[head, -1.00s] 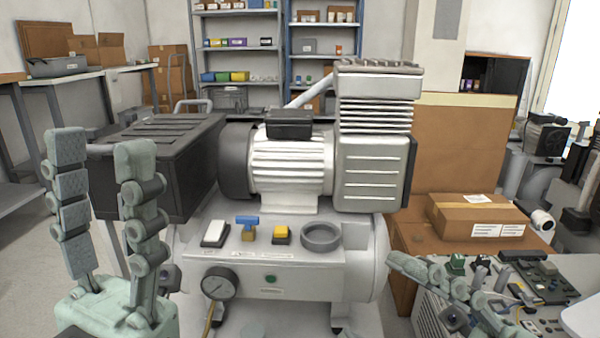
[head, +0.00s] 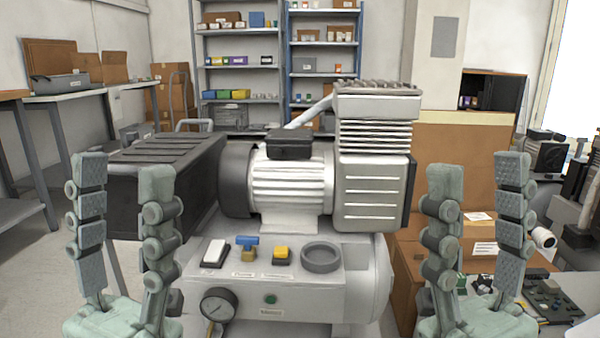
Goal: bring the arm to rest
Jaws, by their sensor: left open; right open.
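My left gripper (head: 122,178) stands upright at the left of the head view, its two fingers spread with nothing between them. My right gripper (head: 478,185) stands upright at the right, also open and empty. Between them is the dental compressor, with its ribbed silver motor (head: 290,180), finned cylinder head (head: 375,150) and white tank (head: 370,280). Both grippers are nearer to the camera than the compressor and look apart from it. My arms below the grippers are out of view.
On the compressor's front ledge are a white switch (head: 214,253), a blue-handled valve (head: 247,247), a yellow button (head: 282,254) and a grey ring (head: 321,257). A gauge (head: 218,306) is below. A cardboard box (head: 480,235) and circuit boards (head: 550,300) are at right, partly behind my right gripper.

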